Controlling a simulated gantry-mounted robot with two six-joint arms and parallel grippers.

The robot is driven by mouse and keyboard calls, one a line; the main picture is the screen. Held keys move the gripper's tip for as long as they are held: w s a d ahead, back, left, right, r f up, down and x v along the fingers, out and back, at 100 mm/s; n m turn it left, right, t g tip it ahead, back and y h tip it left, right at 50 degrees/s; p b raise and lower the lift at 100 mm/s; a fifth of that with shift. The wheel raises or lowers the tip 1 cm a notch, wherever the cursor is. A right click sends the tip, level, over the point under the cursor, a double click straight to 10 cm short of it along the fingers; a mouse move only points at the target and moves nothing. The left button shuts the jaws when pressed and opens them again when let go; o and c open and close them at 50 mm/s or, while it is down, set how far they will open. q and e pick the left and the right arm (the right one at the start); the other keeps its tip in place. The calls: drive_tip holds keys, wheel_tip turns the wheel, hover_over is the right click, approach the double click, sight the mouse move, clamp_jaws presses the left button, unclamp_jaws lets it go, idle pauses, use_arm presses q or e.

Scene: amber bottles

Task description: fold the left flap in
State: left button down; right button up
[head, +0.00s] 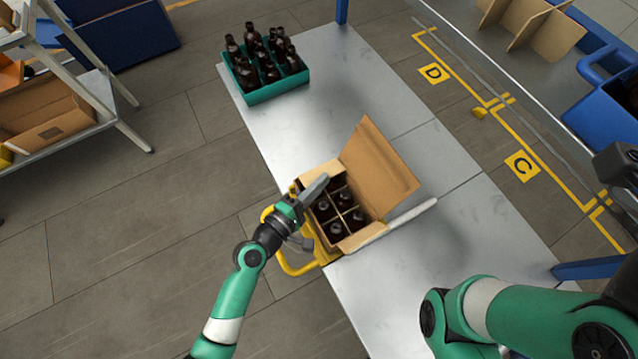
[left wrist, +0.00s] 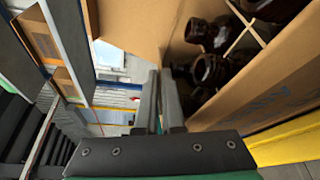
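An open cardboard box (head: 358,236) with dividers holds several amber bottles (head: 340,197) on the metal table. A large flap (head: 380,165) stands up and leans outward on its far right side. My left gripper (head: 322,182) is over the box's left, far corner, its fingers pointing across the opening. In the left wrist view its fingers (left wrist: 162,98) are close together with nothing visible between them, beside a cardboard panel (left wrist: 128,25) and the bottles. The left flap cannot be told clearly behind my gripper. Of my right gripper, only a dark part (head: 617,165) shows at the right edge.
A yellow fixture (head: 292,268) borders the box's near left side; a pale bar (head: 410,214) runs to its right. A teal crate (head: 277,90) of bottles stands at the table's far end. The table (head: 370,85) between is clear. My right arm covers the lower right.

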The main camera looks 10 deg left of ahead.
use_arm(q)
drive_tip(key=c, duration=1)
unclamp_jaws()
